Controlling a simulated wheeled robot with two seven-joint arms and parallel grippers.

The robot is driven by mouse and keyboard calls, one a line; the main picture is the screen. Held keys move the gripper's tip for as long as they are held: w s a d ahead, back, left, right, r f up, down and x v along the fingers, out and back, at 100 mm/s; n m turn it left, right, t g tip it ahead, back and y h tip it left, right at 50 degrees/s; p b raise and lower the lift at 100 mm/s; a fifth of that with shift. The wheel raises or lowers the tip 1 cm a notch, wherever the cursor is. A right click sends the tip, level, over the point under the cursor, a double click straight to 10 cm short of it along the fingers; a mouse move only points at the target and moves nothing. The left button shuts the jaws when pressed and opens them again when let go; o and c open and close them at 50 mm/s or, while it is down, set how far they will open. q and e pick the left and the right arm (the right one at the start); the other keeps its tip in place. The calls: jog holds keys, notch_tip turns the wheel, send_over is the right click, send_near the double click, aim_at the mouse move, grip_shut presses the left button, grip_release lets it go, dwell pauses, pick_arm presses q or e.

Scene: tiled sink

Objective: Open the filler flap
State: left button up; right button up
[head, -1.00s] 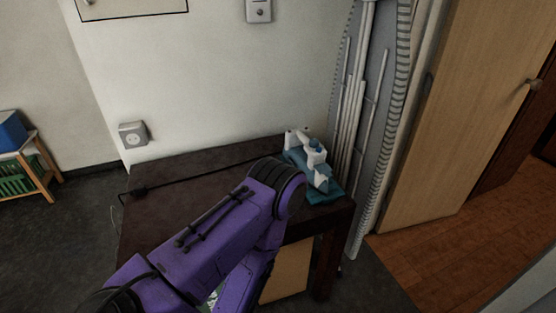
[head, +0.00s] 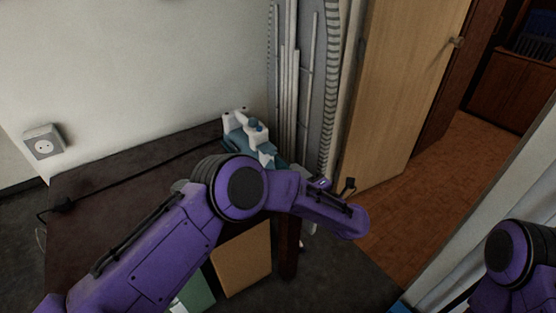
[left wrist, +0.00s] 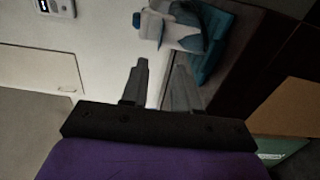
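A white and teal steam iron (head: 256,138) rests on a dark table near the wall; it also shows upside down at the top of the left wrist view (left wrist: 185,36). Its filler flap is too small to tell apart. My left gripper (left wrist: 161,74) is open and empty in the left wrist view, its two fingers apart and pointing towards the iron without visible contact. In the head view my left arm crosses in front of the table and its fingers cannot be made out. My right arm shows at the right edge, its gripper out of view.
The dark table (head: 110,190) has a black cable along it and bare room left of the iron. A folded ironing board (head: 308,70) stands behind, beside a wooden door (head: 400,90). A cardboard-coloured box (head: 243,262) is under the table.

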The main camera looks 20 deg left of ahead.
pick_arm(q)
jog(key=p, duration=0.1)
send_near(268, 149)
jog(key=x, duration=0.5)
jog(key=shift+f, duration=0.1)
grip_shut()
